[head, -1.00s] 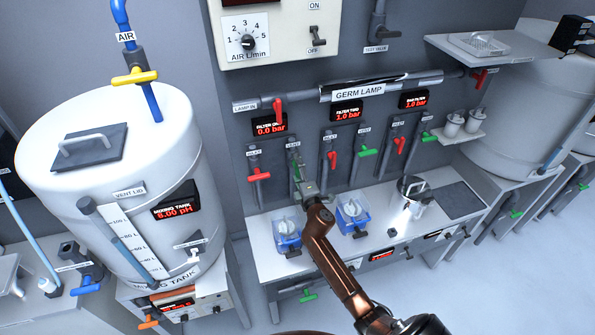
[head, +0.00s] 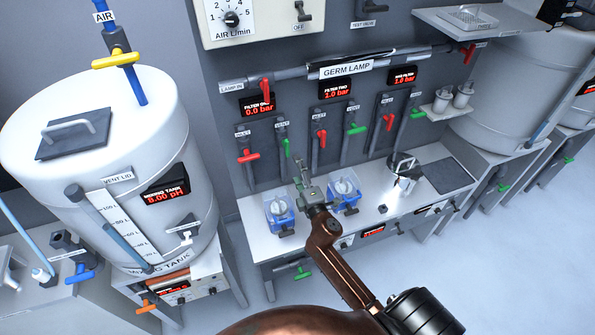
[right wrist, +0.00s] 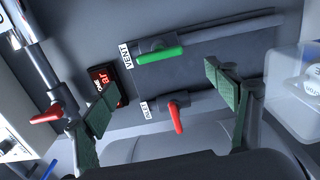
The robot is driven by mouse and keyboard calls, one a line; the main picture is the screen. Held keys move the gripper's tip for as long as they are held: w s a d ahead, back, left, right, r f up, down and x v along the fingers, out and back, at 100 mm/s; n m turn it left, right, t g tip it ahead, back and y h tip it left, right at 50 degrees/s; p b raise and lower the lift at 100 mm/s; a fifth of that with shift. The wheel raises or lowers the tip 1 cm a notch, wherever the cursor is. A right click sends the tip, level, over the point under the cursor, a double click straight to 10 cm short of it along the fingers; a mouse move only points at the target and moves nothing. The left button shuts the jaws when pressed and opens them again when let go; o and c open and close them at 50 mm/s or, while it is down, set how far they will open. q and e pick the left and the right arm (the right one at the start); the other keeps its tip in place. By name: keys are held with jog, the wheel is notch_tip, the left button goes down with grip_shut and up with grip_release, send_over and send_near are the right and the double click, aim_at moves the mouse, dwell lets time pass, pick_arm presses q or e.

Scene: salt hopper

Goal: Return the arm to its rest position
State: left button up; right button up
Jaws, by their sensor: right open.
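My right gripper (head: 307,184) is open and empty in the head view, in front of the filter panel and above the bench. In the right wrist view its two green-padded fingers (right wrist: 160,99) stand wide apart with nothing between the pads. Beyond them are the green vent handle (right wrist: 158,55), lying along its pipe, and the red inlet handle (right wrist: 176,117), turned across its pipe. In the head view this green handle (head: 287,148) is just above the gripper, apart from it. My left gripper is not in view.
Blue-based clear containers stand on the bench, one left of the gripper (head: 279,212) and one right (head: 344,192). A shiny metal vessel (head: 403,172) is further right. The mixing tank (head: 100,165) stands at left. Floor at lower right is clear.

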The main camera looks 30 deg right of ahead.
jog(key=shift+f, duration=0.1)
dwell(0.3)
jog(key=s+d+f+m+g+h, duration=0.1)
jog(key=s+d+f+m+g, duration=0.1)
jog(key=s+f+m+g, duration=0.45)
jog(key=s+d+f+m+g, duration=0.15)
jog(key=s+f+m, duration=0.35)
jog(key=s, duration=0.5)
jog(key=s+a+f+m+g+y, duration=0.25)
jog(key=s+a+f, duration=0.2)
jog(key=s, duration=0.45)
jog(key=s+a+f+m+g+y, duration=0.15)
jog(key=s+a+f+g, duration=0.3)
jog(key=s, duration=0.55)
notch_tip(320, 180, down, 30)
jog(key=s+a+b, duration=0.1)
jog(key=b, duration=0.1)
jog(key=s+f+n+g+b, duration=0.1)
jog(key=s+f, duration=1.9)
jog(key=shift+a+f+g+y, duration=0.2)
jog(key=shift+g+y, duration=0.1)
jog(key=shift+y, duration=0.1)
